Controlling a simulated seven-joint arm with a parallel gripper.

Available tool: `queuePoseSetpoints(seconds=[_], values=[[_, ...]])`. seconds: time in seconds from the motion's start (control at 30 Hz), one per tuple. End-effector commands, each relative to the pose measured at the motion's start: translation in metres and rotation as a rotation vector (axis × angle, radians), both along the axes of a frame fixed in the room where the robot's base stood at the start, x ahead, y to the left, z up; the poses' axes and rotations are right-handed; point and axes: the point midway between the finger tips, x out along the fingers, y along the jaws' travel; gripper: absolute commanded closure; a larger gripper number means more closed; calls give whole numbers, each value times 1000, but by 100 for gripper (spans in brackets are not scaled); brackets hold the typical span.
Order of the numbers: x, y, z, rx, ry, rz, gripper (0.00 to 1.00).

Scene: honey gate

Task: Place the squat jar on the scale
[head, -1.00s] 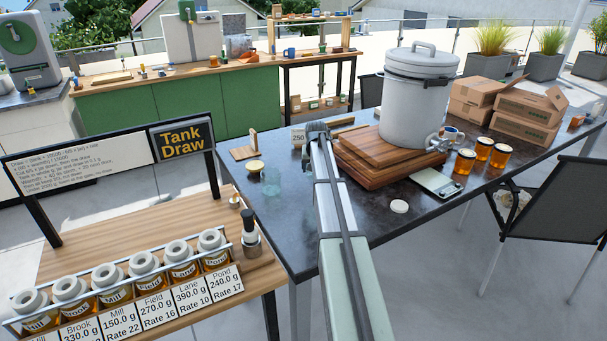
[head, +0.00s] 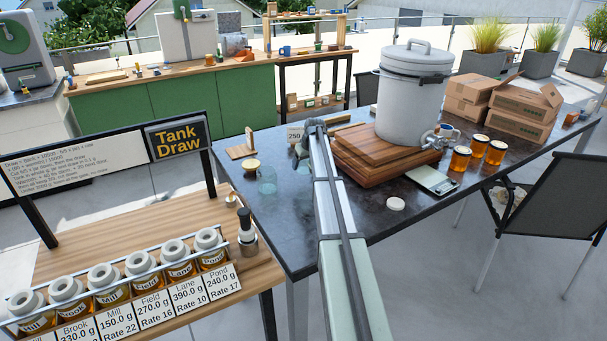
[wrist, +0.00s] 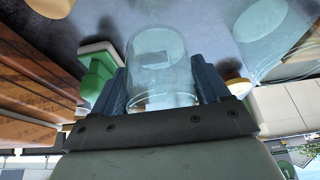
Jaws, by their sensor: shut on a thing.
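In the wrist view a clear glass jar (wrist: 158,65) sits between the two fingers of my gripper (wrist: 160,85), which is shut on it. In the head view my gripper (head: 303,150) is left of the wooden boards, and my arm hides most of it and the held jar. Another clear glass vessel (head: 267,182) stands on the dark table to the left; clear glass also shows at the upper right of the wrist view (wrist: 270,40). The flat scale (head: 436,180) lies right of the boards, below the tank's tap, with no jar visible on it.
A large grey tank (head: 412,105) stands on stacked wooden boards (head: 375,160), between my gripper and the scale. Several filled honey jars (head: 478,152) stand right of the scale. A white lid (head: 396,203) lies in front. The dark table's (head: 330,245) front is mostly clear.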

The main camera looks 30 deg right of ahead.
Motion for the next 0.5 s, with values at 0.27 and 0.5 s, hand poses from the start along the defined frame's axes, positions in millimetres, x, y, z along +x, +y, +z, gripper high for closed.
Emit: queuePoseSetpoints(seconds=[0.27, 0.5], values=[[0, 0, -26, 0, 0, -1, 59], [0, 0, -53, -1, 0, -1, 59]])
